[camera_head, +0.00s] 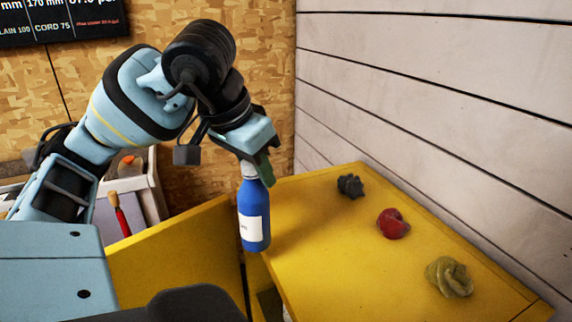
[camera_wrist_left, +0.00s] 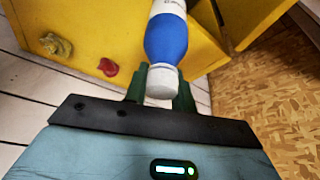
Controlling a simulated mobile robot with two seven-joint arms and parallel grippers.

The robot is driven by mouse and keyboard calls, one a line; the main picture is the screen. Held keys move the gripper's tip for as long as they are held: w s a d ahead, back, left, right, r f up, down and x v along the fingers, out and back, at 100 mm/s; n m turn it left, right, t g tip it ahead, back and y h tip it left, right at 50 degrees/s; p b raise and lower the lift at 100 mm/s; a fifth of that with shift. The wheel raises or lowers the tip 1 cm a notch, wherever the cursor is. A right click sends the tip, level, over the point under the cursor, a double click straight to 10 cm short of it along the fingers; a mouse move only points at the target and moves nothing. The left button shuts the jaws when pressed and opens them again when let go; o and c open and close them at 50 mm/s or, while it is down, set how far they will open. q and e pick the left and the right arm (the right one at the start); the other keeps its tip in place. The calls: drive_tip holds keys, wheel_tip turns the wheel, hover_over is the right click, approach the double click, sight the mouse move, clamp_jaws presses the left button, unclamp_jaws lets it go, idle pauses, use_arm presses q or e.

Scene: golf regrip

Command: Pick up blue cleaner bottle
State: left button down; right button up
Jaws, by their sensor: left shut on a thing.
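The blue cleaner bottle (camera_head: 253,213) has a white label and a white cap, and hangs upright below my left gripper (camera_head: 264,170). The gripper is shut on the bottle near its cap. In the head view the bottle is in front of the left edge of the yellow top; I cannot tell whether it touches anything below. In the left wrist view the bottle (camera_wrist_left: 167,38) lies between the two green fingers (camera_wrist_left: 160,84), with its white cap toward the camera. My right gripper is not in view.
The yellow top (camera_head: 330,250) carries a dark crumpled lump (camera_head: 351,185), a red one (camera_head: 392,223) and an olive one (camera_head: 449,277). A pale plank wall (camera_head: 440,100) borders it. A grey bin (camera_head: 140,195) with a red-handled brush (camera_head: 119,216) stands at left.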

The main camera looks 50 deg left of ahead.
sight(242, 186)
use_arm(q)
drive_tip(key=s+b, duration=0.1)
drive_tip(key=s, duration=0.2)
drive_tip(key=shift+s, duration=0.4)
drive_tip(key=shift+s+a+r+b, duration=0.1)
drive_tip(key=shift+s+r+b, duration=0.05)
drive_tip(key=shift+s+b, duration=0.45)
drive_tip(key=shift+s+r, duration=0.15)
drive_tip(key=shift+s, duration=0.5)
